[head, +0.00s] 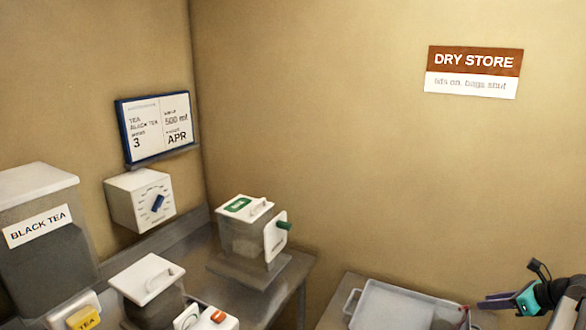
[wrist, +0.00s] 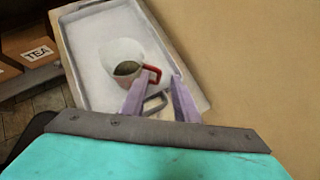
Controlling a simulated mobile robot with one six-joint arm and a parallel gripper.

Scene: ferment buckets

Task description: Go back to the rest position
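My gripper (head: 497,302) is at the lower right of the head view, beside the right end of a pale tray. In the wrist view its two purple fingers (wrist: 158,84) stand apart with a gap between them, and nothing is clamped there. A white cup (wrist: 118,58) with a red handle (wrist: 153,75) stands in the tray (wrist: 88,82), beyond the fingertips. Dark greenish contents show in the cup. The tray's grey end handle shows between the fingers.
In the head view, a bench at left holds a black tea bin (head: 42,262), a lidded container (head: 150,298) and a white-lidded dispenser (head: 246,232). A dial box (head: 140,200) and a sign (head: 158,127) are on the wall. Boxes marked TEA (wrist: 38,52) stand left in the wrist view.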

